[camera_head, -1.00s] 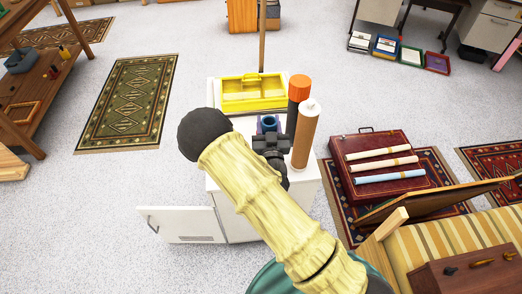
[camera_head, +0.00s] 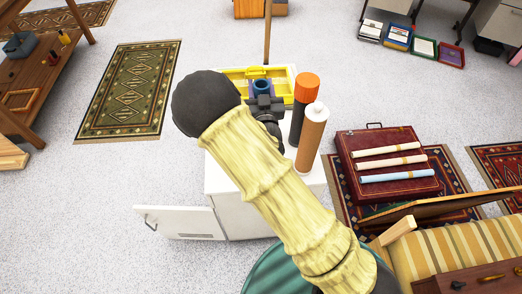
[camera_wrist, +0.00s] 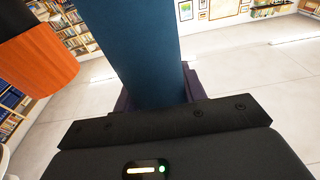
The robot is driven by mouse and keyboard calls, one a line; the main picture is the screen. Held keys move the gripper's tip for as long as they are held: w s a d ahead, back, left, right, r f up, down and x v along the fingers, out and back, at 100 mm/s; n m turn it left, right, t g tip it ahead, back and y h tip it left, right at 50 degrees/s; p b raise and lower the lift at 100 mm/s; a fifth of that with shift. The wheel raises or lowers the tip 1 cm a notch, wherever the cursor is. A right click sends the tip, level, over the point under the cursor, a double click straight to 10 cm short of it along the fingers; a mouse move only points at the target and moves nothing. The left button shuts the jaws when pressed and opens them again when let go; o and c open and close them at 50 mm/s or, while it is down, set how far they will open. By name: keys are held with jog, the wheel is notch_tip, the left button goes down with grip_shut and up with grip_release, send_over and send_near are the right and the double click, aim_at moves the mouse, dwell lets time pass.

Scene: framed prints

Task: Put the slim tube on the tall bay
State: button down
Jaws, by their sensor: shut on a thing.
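My gripper (camera_head: 264,104) is shut on a dark blue tube, whose round end (camera_head: 262,87) shows in the head view. It is in front of the yellow caddy in the picture; the gap between them is unclear. In the wrist view the blue tube (camera_wrist: 145,45) rises from between the purple-dark jaws (camera_wrist: 160,95). Its far end is out of frame. My arm covers part of the white cabinet top. I cannot make out which place is the tall bay.
The yellow caddy (camera_head: 282,82) stands at the back of the white cabinet (camera_head: 240,215). An orange-capped dark can (camera_head: 303,105) and a brown tube with white tip (camera_head: 311,140) stand close right of my gripper. The cabinet door (camera_head: 180,221) hangs open at left.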

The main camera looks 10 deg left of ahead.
jog(key=f, duration=0.5)
jog(key=shift+d+f, duration=0.2)
jog(key=shift+f, duration=0.2)
jog(key=shift+f, duration=0.1)
jog(key=shift+w+f+p, duration=0.1)
jog(key=shift+f+p, duration=0.2)
jog(key=shift+f, duration=1.75)
